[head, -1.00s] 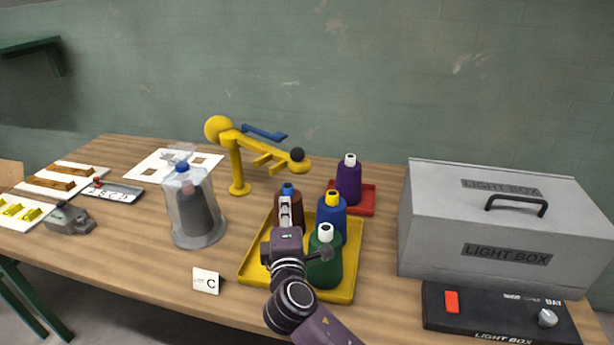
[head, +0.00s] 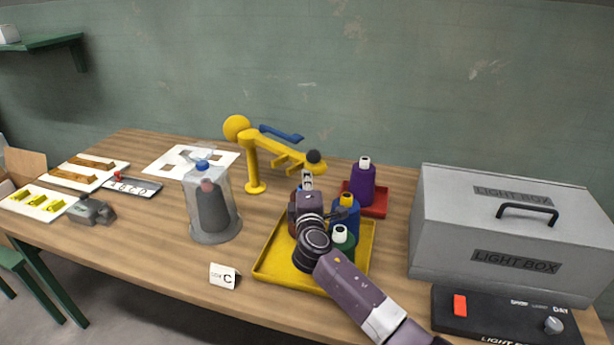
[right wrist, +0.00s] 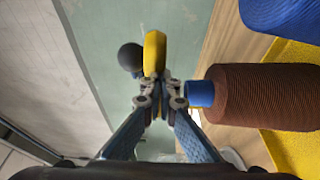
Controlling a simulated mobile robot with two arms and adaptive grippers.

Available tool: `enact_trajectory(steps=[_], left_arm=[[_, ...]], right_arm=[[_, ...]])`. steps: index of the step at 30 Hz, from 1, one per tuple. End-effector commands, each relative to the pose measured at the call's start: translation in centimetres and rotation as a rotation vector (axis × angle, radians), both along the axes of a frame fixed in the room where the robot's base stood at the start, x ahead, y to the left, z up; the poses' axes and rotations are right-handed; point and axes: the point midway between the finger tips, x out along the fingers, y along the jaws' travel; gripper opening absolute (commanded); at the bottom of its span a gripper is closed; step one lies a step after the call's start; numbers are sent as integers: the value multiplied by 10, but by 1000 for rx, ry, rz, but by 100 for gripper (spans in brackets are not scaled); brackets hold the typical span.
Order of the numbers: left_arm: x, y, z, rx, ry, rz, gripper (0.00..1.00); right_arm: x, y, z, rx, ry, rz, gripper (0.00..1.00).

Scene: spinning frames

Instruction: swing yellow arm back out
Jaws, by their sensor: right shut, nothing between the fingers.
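The yellow arm (head: 283,148) stands on a yellow post (head: 253,172) behind the yellow tray and reaches right. It has a yellow disc (head: 237,128) at its left end, a blue lever (head: 282,133) and a dark ball (head: 314,156) at its right end. My right gripper (head: 307,181) is shut and empty, just below and in front of that end. In the right wrist view, the fingertips (right wrist: 157,98) point at the yellow arm's end (right wrist: 154,52), with the dark ball (right wrist: 130,56) beside it. I cannot tell whether they touch. My left gripper is not in view.
The yellow tray (head: 268,271) holds brown, blue (head: 349,219) and green spools, close to my right gripper. A purple spool (head: 361,186) stands on a red tray behind.

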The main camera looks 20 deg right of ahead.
Motion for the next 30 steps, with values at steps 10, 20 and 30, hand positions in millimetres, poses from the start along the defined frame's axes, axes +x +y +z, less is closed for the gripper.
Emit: enact_trajectory(steps=[10, 20, 30], left_arm=[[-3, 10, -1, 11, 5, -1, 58], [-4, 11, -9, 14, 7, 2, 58], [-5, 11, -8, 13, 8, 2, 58]], right_arm=[[1, -2, 0, 0, 0, 0, 0], [15, -32, 0, 0, 0, -1, 0], [15, -32, 0, 0, 0, 0, 0]])
